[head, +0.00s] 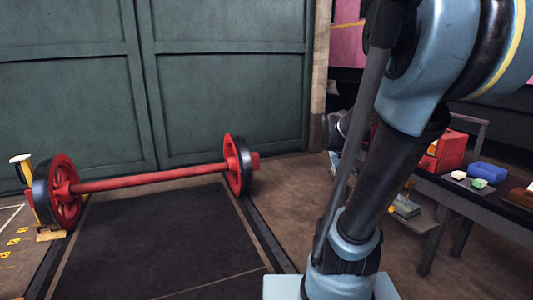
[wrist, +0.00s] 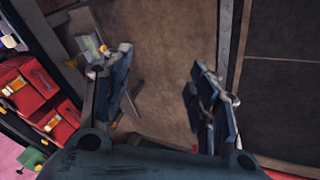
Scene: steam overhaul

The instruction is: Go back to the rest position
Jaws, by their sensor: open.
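My gripper (wrist: 165,100) shows in the wrist view with its two fingers spread wide apart. Nothing is between the fingers; only brown floor shows behind them. In the head view my blue and black arm stands upright at the right and covers part of the scene. The gripper's fingertips cannot be made out there.
A red wheelset (head: 150,178) rests by green doors (head: 70,90), next to a dark floor plate (head: 160,245). At right a table (head: 455,195) holds a red box (head: 447,152) and a blue bin (head: 487,171). Red boxes (wrist: 35,95) also show in the wrist view.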

